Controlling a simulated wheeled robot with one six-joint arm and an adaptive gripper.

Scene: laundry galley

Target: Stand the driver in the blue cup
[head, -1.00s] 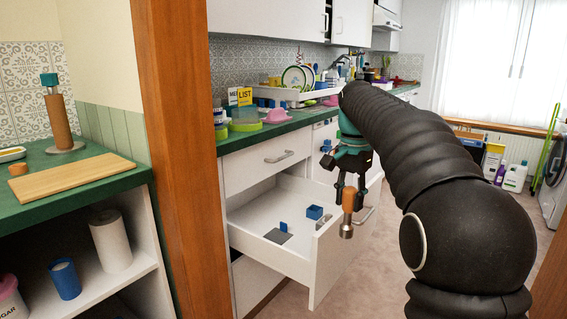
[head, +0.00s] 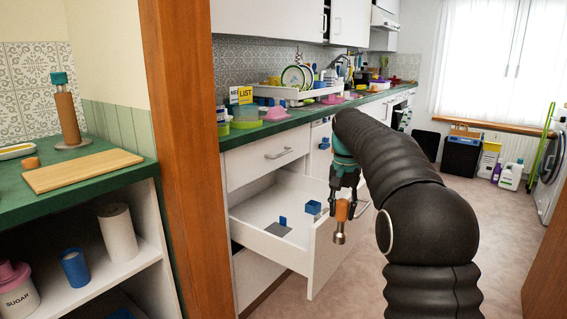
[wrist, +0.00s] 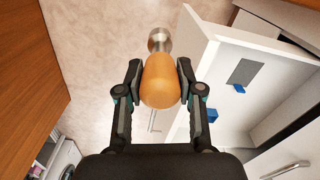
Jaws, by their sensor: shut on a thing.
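The driver has an orange handle (head: 342,210) and a shiny metal end. My gripper (wrist: 160,80) is shut on its handle. In the head view the driver hangs below the gripper, metal end down, in front of the open drawer's face. In the wrist view the handle (wrist: 161,88) sits between the two fingers, with the metal end beyond it over the floor. A blue cup (head: 75,269) with a whitish top or inside stands upright on the white shelf at lower left, well apart from my gripper.
A wooden door post (head: 178,130) stands between the shelf and my gripper. A paper roll (head: 117,233) and a sugar jar (head: 17,292) flank the cup, under a green counter (head: 100,190). An open drawer (head: 270,245) holds small blue items.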

